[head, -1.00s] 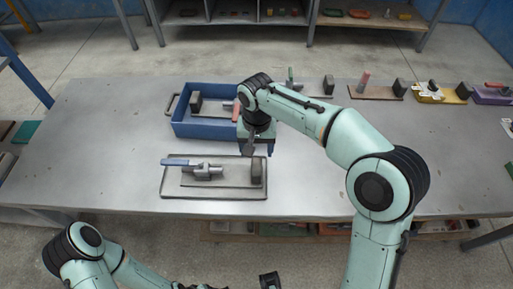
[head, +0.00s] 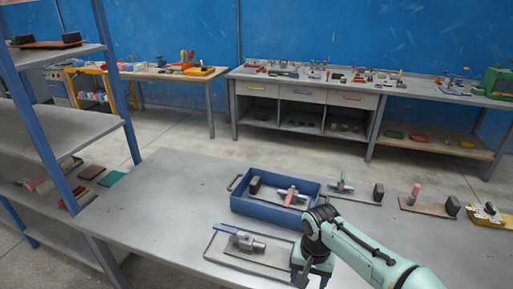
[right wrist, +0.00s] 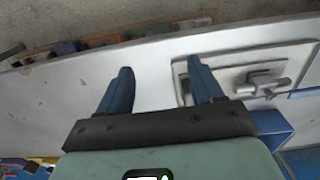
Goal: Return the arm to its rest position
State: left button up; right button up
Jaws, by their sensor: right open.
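My right arm reaches in from the lower right of the head view, and its gripper (head: 312,272) points down over the table beside the right end of a grey tray (head: 215,256). In the right wrist view the two blue fingers of this gripper (right wrist: 162,82) are spread apart with nothing between them. One finger overlaps the tray's edge in that view. I cannot tell the height of the fingertips above the table. My left arm and gripper are out of view.
The tray holds a clamp with a blue handle (head: 226,229). A blue bin (head: 262,212) with a red-handled clamp stands behind it, close to my right arm. More fixtures line the table's right side. Shelving (head: 52,106) stands at the left. The table's left part is clear.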

jog(key=s+a+f+n+g+y+p, duration=0.1)
jog(key=s+f, duration=0.1)
jog(key=f, duration=0.9)
jog(key=s+a+f+y+p, duration=0.1)
jog(key=s+f, duration=0.2)
jog(key=f, duration=0.8)
pick_arm(q)
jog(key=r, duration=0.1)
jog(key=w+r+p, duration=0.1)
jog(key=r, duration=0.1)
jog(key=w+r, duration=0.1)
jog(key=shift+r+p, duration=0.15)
jog(key=shift+p, duration=0.25)
pick_arm(e)
jog(key=s+f, duration=0.4)
jog(key=s, duration=0.3)
jog(key=s+f+m+y, duration=0.1)
jog(key=s+f, duration=0.3)
jog(key=s, duration=0.4)
jog(key=s+d+f, duration=0.1)
jog(key=s+f, duration=0.3)
jog(key=s, duration=0.3)
jog(key=shift+s+f+y, duration=0.3)
jog(key=shift+f, duration=0.05)
